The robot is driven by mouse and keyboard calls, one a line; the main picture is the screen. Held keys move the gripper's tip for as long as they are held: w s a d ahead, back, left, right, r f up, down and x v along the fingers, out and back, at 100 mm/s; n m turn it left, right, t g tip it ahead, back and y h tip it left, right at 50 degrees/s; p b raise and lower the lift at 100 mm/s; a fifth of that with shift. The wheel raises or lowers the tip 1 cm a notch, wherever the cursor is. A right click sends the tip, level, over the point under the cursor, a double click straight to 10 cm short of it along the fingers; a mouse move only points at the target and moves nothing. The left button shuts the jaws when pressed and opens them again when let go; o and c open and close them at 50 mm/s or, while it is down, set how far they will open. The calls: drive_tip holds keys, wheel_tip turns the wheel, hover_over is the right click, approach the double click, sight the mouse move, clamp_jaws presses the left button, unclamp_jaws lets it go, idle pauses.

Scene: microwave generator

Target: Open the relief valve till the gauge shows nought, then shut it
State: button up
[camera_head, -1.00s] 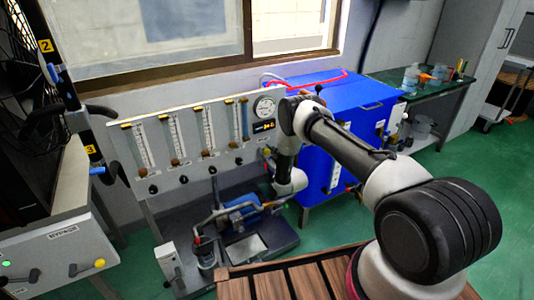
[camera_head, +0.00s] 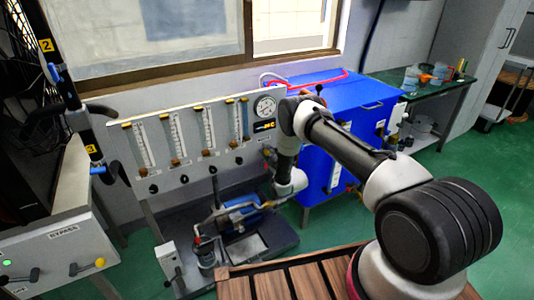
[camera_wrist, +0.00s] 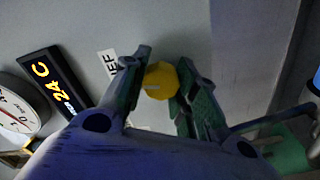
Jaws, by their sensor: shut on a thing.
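A round yellow knob (camera_wrist: 160,82) sits on the grey panel, beside a white label whose visible letters read "EF". In the wrist view my gripper (camera_wrist: 163,66) has its two fingers on either side of the knob and is shut on it. The white round gauge (camera_wrist: 15,115) is cut off at the left edge of that view. Its thin needle lies low on the dial, near the small figures; the exact reading is hard to tell. The gauge also shows in the head view (camera_head: 265,106), too small to read. My wrist hides the knob there.
A lit display (camera_wrist: 55,83) reading 24 C sits between gauge and knob. Several flow tubes (camera_head: 207,128) stand on the panel to the left. A blue cabinet (camera_head: 345,120) stands close to the right of my forearm. A pump (camera_head: 240,208) sits below.

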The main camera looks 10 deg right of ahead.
idle(0.3)
drive_tip(key=o, duration=1)
drive_tip(key=v, duration=1.2)
